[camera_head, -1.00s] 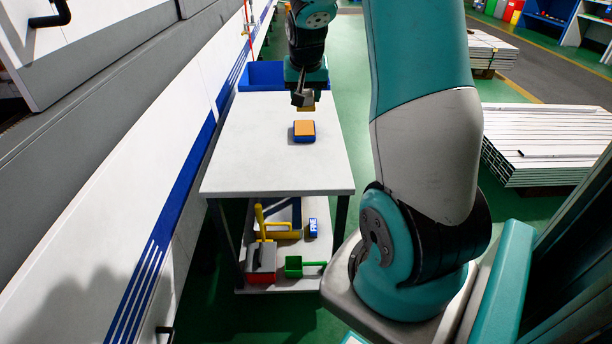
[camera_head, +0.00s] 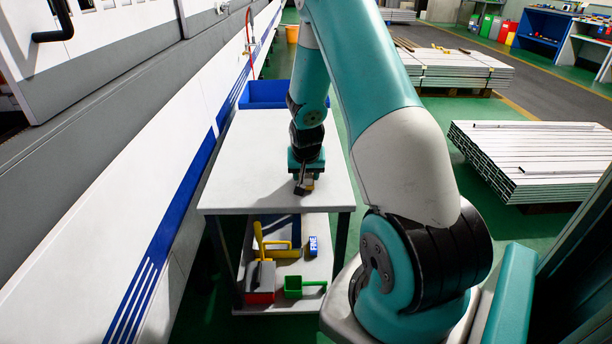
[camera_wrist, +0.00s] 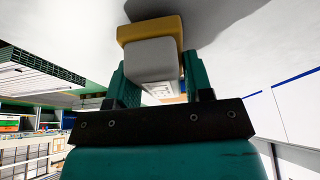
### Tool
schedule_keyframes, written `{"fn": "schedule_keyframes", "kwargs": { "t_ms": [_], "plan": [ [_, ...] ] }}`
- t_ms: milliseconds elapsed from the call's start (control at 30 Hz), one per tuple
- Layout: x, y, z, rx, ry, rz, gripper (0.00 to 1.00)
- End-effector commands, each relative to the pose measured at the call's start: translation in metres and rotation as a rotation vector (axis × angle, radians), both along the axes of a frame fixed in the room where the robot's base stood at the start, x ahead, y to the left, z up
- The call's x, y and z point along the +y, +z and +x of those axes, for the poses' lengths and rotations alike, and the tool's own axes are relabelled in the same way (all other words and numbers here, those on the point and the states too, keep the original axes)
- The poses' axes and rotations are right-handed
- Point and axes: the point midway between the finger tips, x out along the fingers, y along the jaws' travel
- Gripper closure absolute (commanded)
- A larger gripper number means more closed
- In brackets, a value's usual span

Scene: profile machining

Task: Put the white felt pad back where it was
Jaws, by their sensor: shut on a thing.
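My gripper (camera_head: 304,186) is low over the near part of the white table (camera_head: 240,170), right of its middle. In the wrist view my gripper (camera_wrist: 160,85) is shut on a pale grey-white block with a yellow layer (camera_wrist: 151,58), which I take for the white felt pad. The yellow layer faces the tabletop, with a dark shadow beside it. I cannot tell whether it touches the table. The orange-topped blue block seen earlier on the table does not show now; my arm covers that area.
A blue bin (camera_head: 265,95) stands behind the table. The lower shelf (camera_head: 285,306) holds a red and grey thing (camera_head: 261,281), a green scoop (camera_head: 294,287), a yellow-handled tool (camera_head: 277,250) and a small blue block (camera_head: 313,246). The left tabletop is clear. A white machine wall runs along the left.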

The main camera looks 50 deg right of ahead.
Motion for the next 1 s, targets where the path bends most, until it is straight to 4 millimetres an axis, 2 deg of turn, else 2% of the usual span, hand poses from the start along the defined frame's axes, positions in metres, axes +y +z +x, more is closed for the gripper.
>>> {"fn": "schedule_keyframes", "kwargs": {
  "t_ms": [400,433,500,533,800,933,1000],
  "plan": [
    [0.0,-0.009,0.0,-0.001,0.0,-0.001,0.75],
    [0.0,-0.008,0.0,-0.001,0.0,-0.001,0.49],
    [0.0,-0.008,0.0,-0.001,0.0,-0.001,0.33],
    [0.0,-0.008,0.0,-0.001,0.0,-0.001,0.28],
    [0.0,-0.006,0.0,-0.001,0.0,-0.001,0.28],
    [0.003,0.004,-0.002,-0.001,0.001,0.0,0.28],
    [0.006,0.015,-0.004,-0.003,0.001,-0.003,0.28]
  ]
}}
